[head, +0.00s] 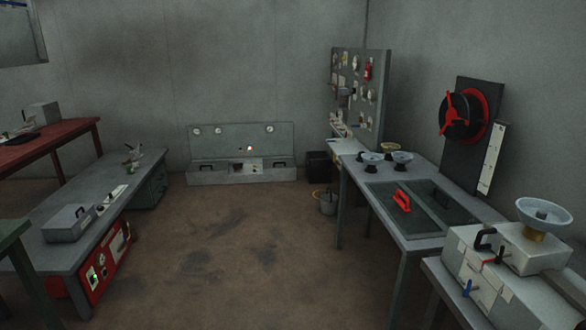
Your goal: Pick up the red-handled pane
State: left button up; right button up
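The red handle (402,200) stands up from a dark greenish pane (408,220) set flat in the top of the grey table at the right. A second dark pane (440,203) lies beside it to the right, with a black handle (441,195). Neither of my grippers shows in the head view, and nothing of mine touches the pane.
Several small bowls on stands (402,160) sit at the table's far end. A white box with levers (505,255) stands at the near right. A grey bench (85,215) is at the left. The brown floor (235,250) between is clear.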

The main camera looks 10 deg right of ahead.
aim_at(410, 216)
jog(key=i+z, duration=0.15)
jog(key=i, duration=0.4)
jog(key=i+z, duration=0.1)
jog(key=i, duration=0.5)
jog(key=i+j+z, duration=0.15)
jog(key=i, duration=0.4)
jog(key=i+j+z, duration=0.15)
jog(key=i, duration=0.45)
